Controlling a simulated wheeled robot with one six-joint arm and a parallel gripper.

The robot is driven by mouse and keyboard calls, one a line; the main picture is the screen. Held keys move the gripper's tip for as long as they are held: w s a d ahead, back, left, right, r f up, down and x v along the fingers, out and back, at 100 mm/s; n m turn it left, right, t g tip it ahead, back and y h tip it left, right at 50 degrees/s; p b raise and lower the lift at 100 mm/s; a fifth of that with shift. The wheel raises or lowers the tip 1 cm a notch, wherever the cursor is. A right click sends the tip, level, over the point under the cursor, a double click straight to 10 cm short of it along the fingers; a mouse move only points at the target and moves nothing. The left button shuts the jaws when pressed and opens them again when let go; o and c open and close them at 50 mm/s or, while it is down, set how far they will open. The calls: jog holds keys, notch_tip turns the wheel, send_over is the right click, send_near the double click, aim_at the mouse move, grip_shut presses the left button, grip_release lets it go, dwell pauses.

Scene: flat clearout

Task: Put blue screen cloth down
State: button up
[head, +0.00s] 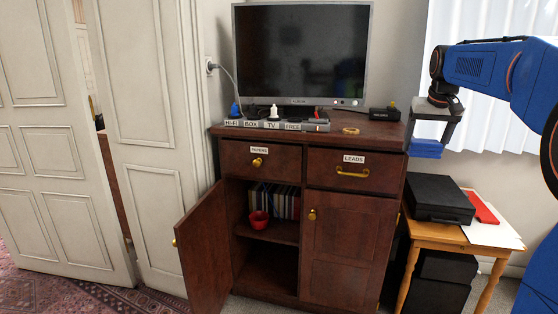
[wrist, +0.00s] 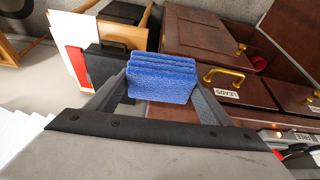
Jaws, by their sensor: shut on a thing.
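The blue screen cloth (wrist: 162,78) is a folded, textured stack held between the fingers of my gripper (wrist: 150,95) in the wrist view. In the head view the cloth (head: 425,149) hangs below my gripper (head: 432,128), in the air to the right of the wooden cabinet (head: 352,240). It is above the small side table (head: 432,233) and the black case on it, and touches neither as far as I can see.
A black case (head: 438,198), a red item (head: 481,208) and white paper crowd the side table. The cabinet top holds a TV (head: 302,52), a labelled power strip (head: 275,125), a black box (head: 385,114) and a ring (head: 351,131). The cabinet's left door (head: 205,248) stands open.

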jog(key=w+a+f+n, duration=0.1)
jog(key=a+f, duration=0.4)
jog(key=f, duration=1.3)
jog(key=w+a+f+n+y, duration=0.1)
jog(key=a+f, duration=0.4)
jog(key=f, duration=1.3)
jog(key=w+a+f+n, duration=0.15)
jog(key=a+f, duration=0.35)
jog(key=f, duration=1.2)
jog(key=s+f, duration=0.3)
jog(key=f, duration=1.2)
jog(key=shift+a+f+m, duration=0.2)
jog(key=shift+f+m, duration=0.15)
jog(key=shift+m, duration=0.1)
jog(key=shift+a, duration=0.15)
